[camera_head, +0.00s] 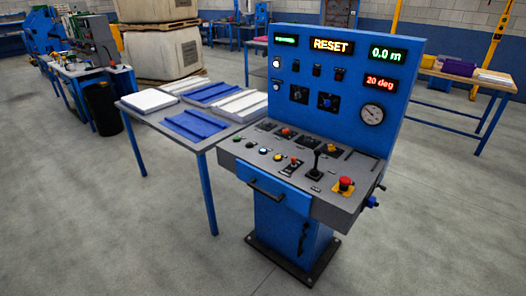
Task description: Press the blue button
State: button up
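A blue control console (345,57) stands at the centre right, with a sloping grey desk (230,150) in front of its upright panel. A row of small buttons runs along the left of the desk. One of them is a pale button (264,150) that may be lit; its colour is too small to tell for certain. A blue switch or knob (327,101) sits on the upright panel. I cannot tell which of these is the blue button. My gripper is not in view.
A red mushroom button (345,183) and a black joystick (315,165) stand on the desk. A black handle (266,189) projects from its front. A table with blue and white panels (195,124) adjoins the left side. The floor in front is clear.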

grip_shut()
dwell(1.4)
